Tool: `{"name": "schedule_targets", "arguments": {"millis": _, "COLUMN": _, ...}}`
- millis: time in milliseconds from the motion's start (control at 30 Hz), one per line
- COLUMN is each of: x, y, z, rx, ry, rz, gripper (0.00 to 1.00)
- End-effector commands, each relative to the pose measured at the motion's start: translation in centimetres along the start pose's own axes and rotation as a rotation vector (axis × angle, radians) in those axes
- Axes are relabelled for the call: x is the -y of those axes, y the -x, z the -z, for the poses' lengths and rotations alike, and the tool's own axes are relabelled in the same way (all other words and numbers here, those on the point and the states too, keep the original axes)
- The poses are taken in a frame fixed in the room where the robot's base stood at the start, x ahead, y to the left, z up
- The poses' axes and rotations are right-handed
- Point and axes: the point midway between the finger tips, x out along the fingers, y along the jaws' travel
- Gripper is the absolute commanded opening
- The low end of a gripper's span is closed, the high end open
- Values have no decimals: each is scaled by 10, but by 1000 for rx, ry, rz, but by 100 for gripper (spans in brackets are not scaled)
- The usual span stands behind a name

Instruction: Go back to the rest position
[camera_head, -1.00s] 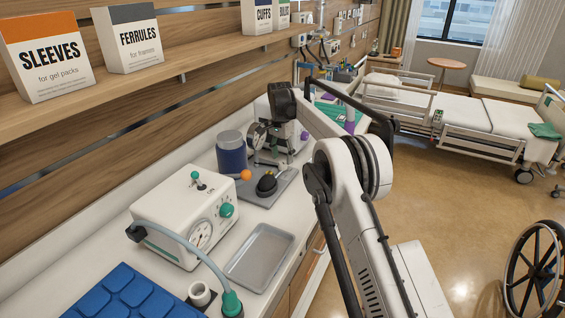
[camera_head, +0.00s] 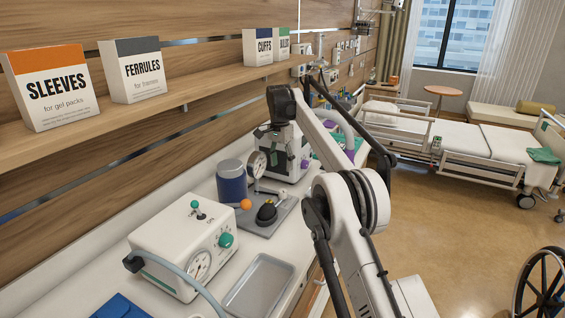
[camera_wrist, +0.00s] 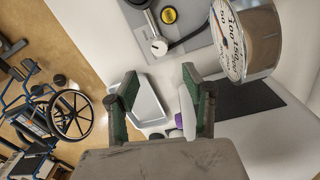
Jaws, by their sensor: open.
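In the head view, my arm reaches in from the lower right, and its black wrist joint (camera_head: 283,103) hangs over the far part of the counter. My gripper below it is hard to separate from the white device behind it. In the wrist view, my gripper (camera_wrist: 160,80) has its two dark green fingers spread apart with nothing held between them. A white-grey tray-like shape (camera_wrist: 148,100) and a small purple item lie beyond the fingers, and I cannot tell how far. A large round gauge (camera_wrist: 232,40) is at the upper right of the wrist view, apart from the fingers.
The counter holds a grey tray (camera_head: 282,204) with a black bulb (camera_head: 266,213), a blue canister (camera_head: 231,182), a white dial unit (camera_head: 183,245) and an empty metal tray (camera_head: 258,286). A shelf (camera_head: 160,113) with boxes runs along the wall. Floor (camera_head: 460,225) is open at right.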

Motion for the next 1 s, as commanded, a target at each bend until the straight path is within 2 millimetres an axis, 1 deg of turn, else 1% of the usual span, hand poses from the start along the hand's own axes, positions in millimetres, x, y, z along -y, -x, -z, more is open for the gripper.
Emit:
{"name": "schedule_targets", "arguments": {"millis": 67, "x": -2, "y": 3, "z": 1, "rx": -2, "ry": 2, "rz": 2, "gripper": 45}}
{"name": "schedule_targets", "arguments": {"millis": 167, "x": -8, "y": 14, "z": 3, "rx": -8, "ry": 13, "rz": 12, "gripper": 45}}
{"name": "schedule_targets", "arguments": {"millis": 367, "x": -36, "y": 55, "z": 7, "rx": -36, "ry": 56, "rz": 48, "gripper": 45}}
{"name": "schedule_targets", "arguments": {"millis": 500, "x": -60, "y": 84, "z": 7, "rx": -62, "ry": 90, "rz": 75, "gripper": 45}}
{"name": "schedule_targets", "arguments": {"millis": 700, "x": -100, "y": 119, "z": 0, "rx": -100, "ry": 141, "rz": 110, "gripper": 45}}
{"name": "schedule_targets", "arguments": {"millis": 867, "x": -136, "y": 142, "z": -10, "rx": -134, "ry": 179, "rz": 136, "gripper": 45}}
{"name": "schedule_targets", "arguments": {"millis": 1000, "x": -169, "y": 157, "z": -23, "rx": -165, "ry": 213, "rz": 156, "gripper": 45}}
